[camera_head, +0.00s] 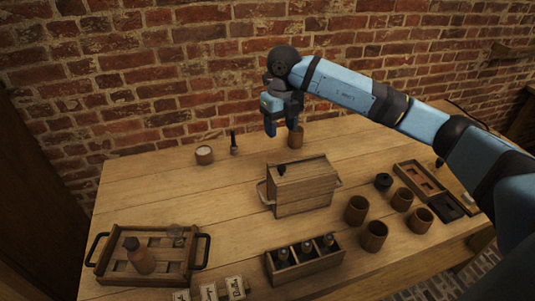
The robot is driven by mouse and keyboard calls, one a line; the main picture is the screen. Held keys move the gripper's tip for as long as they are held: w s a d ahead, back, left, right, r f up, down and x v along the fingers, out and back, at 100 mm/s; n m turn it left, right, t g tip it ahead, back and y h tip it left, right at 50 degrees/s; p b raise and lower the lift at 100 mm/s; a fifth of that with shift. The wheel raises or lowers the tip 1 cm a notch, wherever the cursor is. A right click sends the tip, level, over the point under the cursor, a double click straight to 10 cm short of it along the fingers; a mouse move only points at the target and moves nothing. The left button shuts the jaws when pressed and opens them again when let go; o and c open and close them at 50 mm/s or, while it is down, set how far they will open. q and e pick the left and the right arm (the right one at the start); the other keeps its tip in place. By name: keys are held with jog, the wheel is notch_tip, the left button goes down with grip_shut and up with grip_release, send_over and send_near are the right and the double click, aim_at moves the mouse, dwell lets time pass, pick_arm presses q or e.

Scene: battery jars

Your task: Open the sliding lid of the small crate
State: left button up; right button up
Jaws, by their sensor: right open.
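The small wooden crate (303,191) stands near the middle of the table, with a handle at each end. Its lid (303,171) lies over the top, and a small dark knob (282,170) sits at the lid's left part. My right gripper (283,131) hangs above and behind the crate, fingers pointing down. It is open and empty, apart from the crate. My left gripper is not in view.
A tray (105,260) with jars stands front left, and a divided box (285,278) with bottles at front centre. Several brown cups (374,236) stand right of the crate. A cup (295,137) is behind it.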

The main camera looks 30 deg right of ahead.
aim_at(281, 166)
jog(key=f, duration=0.8)
jog(key=f+p, duration=0.1)
jog(key=f, duration=0.3)
jog(key=shift+s+d, duration=0.15)
jog(key=shift+s, duration=0.25)
jog(key=shift+f, duration=0.45)
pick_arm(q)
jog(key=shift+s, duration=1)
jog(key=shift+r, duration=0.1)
pick_arm(e)
grip_shut()
